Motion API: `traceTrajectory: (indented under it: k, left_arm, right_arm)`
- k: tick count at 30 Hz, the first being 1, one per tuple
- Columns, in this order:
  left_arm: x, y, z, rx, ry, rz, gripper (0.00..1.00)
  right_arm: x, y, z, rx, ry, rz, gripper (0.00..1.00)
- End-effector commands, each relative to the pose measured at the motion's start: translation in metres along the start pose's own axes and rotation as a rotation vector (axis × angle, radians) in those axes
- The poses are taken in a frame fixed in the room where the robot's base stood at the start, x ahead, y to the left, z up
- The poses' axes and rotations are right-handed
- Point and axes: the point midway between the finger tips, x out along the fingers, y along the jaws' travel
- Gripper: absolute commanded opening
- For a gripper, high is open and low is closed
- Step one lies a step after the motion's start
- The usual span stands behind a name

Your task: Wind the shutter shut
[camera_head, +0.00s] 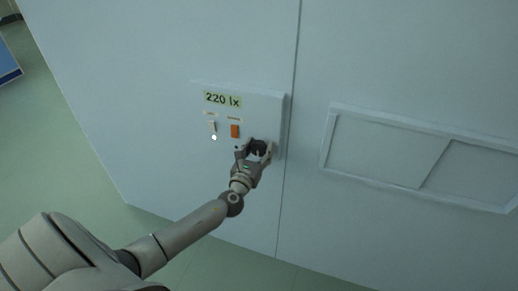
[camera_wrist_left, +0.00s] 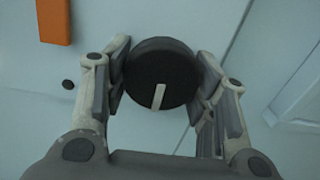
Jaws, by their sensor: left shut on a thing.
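A black round knob (camera_head: 257,148) sits at the lower right of a wall control panel (camera_head: 268,104). My left gripper (camera_head: 255,152) is shut on the knob, one finger on each side of it. In the left wrist view the knob (camera_wrist_left: 160,72) shows a white pointer mark on its face, pointing down and slightly left. My left gripper (camera_wrist_left: 162,82) frames it there. The panel has a label reading 220 lx (camera_head: 223,99), an orange switch (camera_head: 235,131) and a small pale switch (camera_head: 212,127). My right gripper is out of view.
A framed panel with two sections (camera_head: 383,152), possibly the shutter, is on the pale wall to the right. A vertical seam runs between it and the control panel. Green floor is clear at left, with a blue object (camera_head: 8,66) at the far left edge.

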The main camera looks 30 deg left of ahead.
Motion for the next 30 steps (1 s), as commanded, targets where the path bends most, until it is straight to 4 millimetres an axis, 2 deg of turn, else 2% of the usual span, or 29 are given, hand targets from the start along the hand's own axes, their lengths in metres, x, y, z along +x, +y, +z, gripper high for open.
traceTrajectory:
  k: [16,17,21,30]
  left_arm:
    - [-0.001,-0.0002,-0.0029,0.028,0.005,-0.001,0.28]
    - [-0.0011,-0.0002,-0.003,0.028,0.005,-0.001,0.55]
    - [-0.0008,-0.0002,-0.0023,0.027,0.004,-0.001,0.73]
    - [-0.0004,-0.0001,-0.0008,0.025,0.001,0.0,0.73]
  right_arm:
    - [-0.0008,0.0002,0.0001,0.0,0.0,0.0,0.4]
    - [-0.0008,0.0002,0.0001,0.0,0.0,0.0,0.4]
    - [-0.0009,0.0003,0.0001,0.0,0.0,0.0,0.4]
    - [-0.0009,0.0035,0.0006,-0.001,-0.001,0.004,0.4]
